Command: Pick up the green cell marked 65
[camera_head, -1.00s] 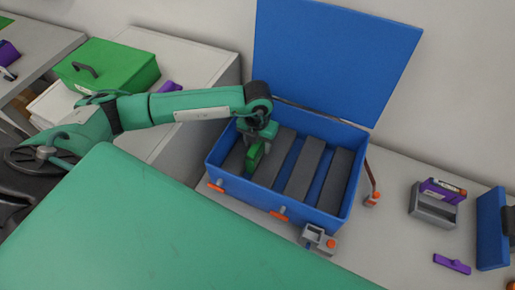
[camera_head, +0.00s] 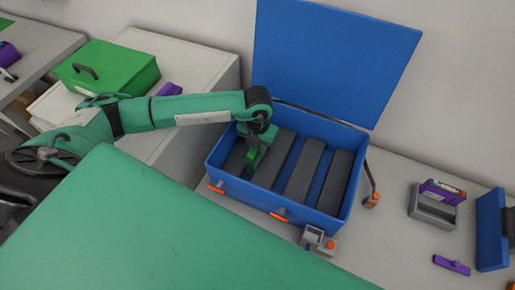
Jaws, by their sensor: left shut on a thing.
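The green cell (camera_head: 252,158) is a small green block inside the open blue box, near its left end. Its marking is too small to read. My left gripper (camera_head: 255,148) reaches down into the box from above and is shut on the green cell. The fingertips are small and partly hidden by the wrist. I cannot tell whether the cell touches the box floor. My right gripper is not in view.
The blue box (camera_head: 252,194) has its lid (camera_head: 335,60) raised at the back and several dark grey bars (camera_head: 304,168) inside. A grey holder with a purple piece (camera_head: 440,192) stands right. A green case (camera_head: 110,68) is at left.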

